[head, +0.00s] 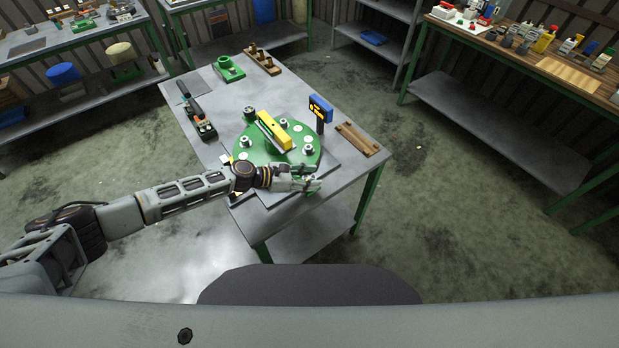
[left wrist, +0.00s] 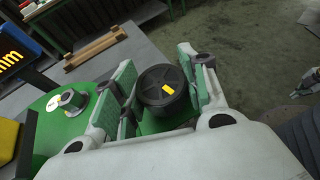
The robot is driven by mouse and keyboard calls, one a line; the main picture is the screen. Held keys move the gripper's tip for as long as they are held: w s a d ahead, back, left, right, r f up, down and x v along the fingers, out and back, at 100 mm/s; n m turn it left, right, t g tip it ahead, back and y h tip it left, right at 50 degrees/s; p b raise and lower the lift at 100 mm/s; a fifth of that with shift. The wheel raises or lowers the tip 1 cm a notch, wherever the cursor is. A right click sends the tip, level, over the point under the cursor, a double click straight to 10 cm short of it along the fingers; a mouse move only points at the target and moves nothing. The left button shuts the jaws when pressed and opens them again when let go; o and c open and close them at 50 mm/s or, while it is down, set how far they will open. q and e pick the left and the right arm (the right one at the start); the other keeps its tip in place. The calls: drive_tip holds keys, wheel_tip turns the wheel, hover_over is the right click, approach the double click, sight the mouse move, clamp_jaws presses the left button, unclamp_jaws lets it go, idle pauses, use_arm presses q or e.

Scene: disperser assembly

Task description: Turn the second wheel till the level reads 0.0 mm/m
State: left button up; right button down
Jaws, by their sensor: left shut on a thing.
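A green round disperser plate (head: 264,153) lies on the table, with several metal studs on it. A yellow level (head: 273,130) rests across its middle. A blue display (head: 320,109) stands beside the plate; in the left wrist view only its "mm" lettering (left wrist: 14,57) shows, and the reading cannot be made out. My left gripper (head: 315,177) is at the plate's near right edge. In the left wrist view its green-padded fingers are shut around a black wheel (left wrist: 160,87) with a yellow mark on top. The wheel is hidden in the head view.
A wooden rack (head: 360,138) lies at the table's right edge. A tool (head: 200,119) lies at the left; a green part (head: 229,69) and a wooden holder (head: 262,60) stand at the back. Other benches stand apart, with free floor between.

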use_arm(q)
drive_tip(key=o, duration=1.1)
drive_tip(key=shift+c, duration=0.2)
drive_tip(key=v, duration=1.2)
drive_tip(key=shift+a, duration=0.1)
